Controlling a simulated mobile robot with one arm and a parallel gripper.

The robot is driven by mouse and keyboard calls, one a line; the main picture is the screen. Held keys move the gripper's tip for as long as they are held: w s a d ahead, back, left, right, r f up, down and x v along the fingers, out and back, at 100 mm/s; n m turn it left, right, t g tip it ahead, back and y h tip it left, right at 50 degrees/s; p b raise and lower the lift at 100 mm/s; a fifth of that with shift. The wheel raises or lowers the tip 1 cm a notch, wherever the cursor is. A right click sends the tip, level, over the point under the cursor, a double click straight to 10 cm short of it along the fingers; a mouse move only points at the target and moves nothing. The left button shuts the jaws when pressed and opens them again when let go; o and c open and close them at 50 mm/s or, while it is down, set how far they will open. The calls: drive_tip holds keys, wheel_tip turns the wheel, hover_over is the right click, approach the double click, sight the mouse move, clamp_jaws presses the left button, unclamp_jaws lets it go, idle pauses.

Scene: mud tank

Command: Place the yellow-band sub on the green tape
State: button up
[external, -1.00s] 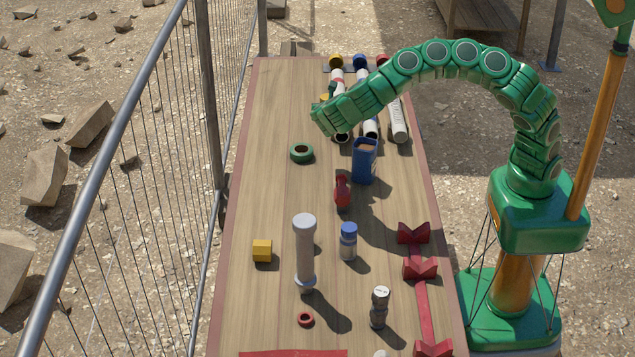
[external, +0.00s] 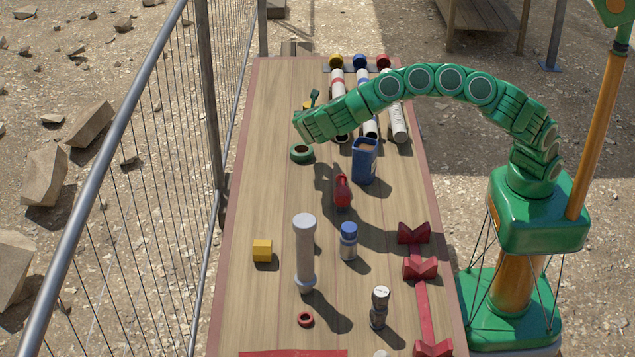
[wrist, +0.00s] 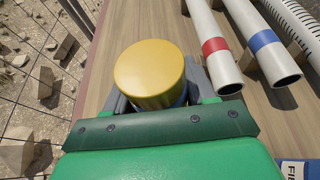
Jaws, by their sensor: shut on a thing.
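My gripper (wrist: 155,95) is shut on a short cylinder with a broad yellow top, taken as the yellow-band sub (wrist: 150,70). A little blue shows at its lower side between the jaws. In the external view a small bit of yellow (external: 307,105) shows just beyond my wrist, and the rest is hidden behind my arm. The green tape (external: 301,153) is a green ring lying flat on the table, just nearer the camera than my gripper. It does not show in the wrist view. The held piece is apart from it; its height above the table is unclear.
White banded pipes (external: 397,122) lie to the right of my gripper. A blue container (external: 365,162) and a red item (external: 343,191) stand nearer. A fence runs along the left.

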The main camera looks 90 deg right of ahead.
drive_tip(key=shift+w+d+f, duration=0.2)
drive_tip(key=shift+w+f, duration=0.35)
drive_tip(key=shift+f, duration=0.15)
drive_tip(key=shift+w+d+f, duration=0.15)
drive_tip(key=shift+w+f, duration=0.4)
drive_tip(key=shift+f, duration=0.1)
drive_tip(key=shift+w+f, duration=0.1)
drive_tip(key=shift+w+f, duration=0.25)
drive_tip(key=shift+f, duration=0.15)
drive_tip(key=shift+d+f, duration=0.1)
drive_tip(key=shift+f, duration=1.3)
drive_tip(key=shift+f, duration=0.15)
drive_tip(key=o, duration=1.3)
drive_tip(key=shift+o, duration=0.2)
